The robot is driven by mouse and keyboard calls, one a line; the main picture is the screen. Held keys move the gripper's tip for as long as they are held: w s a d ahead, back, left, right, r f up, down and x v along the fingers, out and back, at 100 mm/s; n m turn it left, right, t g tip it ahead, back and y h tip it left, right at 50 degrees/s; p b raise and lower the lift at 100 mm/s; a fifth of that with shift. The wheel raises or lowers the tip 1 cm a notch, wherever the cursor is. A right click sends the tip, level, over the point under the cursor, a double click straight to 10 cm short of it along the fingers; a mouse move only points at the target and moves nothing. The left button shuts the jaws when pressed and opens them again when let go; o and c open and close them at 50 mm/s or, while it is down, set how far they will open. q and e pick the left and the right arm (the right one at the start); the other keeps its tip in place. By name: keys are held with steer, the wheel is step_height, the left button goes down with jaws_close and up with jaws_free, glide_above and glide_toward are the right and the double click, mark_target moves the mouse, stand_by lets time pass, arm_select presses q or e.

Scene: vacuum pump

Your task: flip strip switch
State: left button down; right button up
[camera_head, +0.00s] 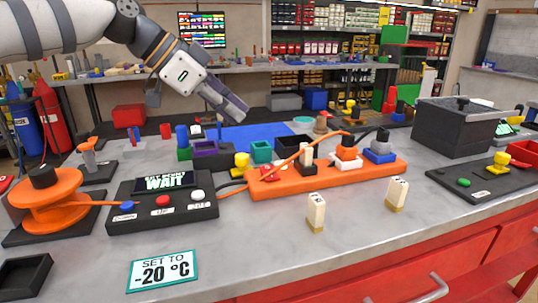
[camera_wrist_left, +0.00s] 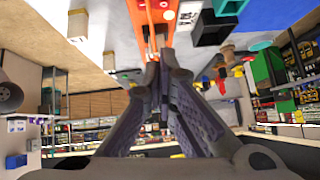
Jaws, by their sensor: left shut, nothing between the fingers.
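The orange power strip (camera_head: 330,183) lies on the grey table near the middle of the head view. A red switch (camera_head: 272,171) sits at its left end, and plugs and a white piece stand along its top. My left gripper (camera_head: 238,112) is shut and empty, above and behind the strip's left end, apart from it in the head view. In the left wrist view the closed fingertips (camera_wrist_left: 157,55) overlap the orange strip (camera_wrist_left: 146,28). I cannot tell the switch's position. My right gripper is not in view.
A black control box (camera_head: 160,205) with a WAIT display and an orange cable spool (camera_head: 48,205) stand left of the strip. Two small white blocks (camera_head: 316,212) stand in front of it. A dark grey tank (camera_head: 455,125) is at the right. The front middle table is mostly clear.

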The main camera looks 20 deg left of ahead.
arm_select(q)
steer(key=b, duration=0.1)
glide_above(268, 170)
steer(key=f, duration=0.7)
steer(key=shift+s+d+f, duration=0.15)
steer(key=shift+s+f, duration=0.05)
steer(key=shift+f, duration=0.15)
step_height(268, 170, down, 2)
steer(key=shift+w+f, duration=0.1)
steer(key=shift+f, duration=0.45)
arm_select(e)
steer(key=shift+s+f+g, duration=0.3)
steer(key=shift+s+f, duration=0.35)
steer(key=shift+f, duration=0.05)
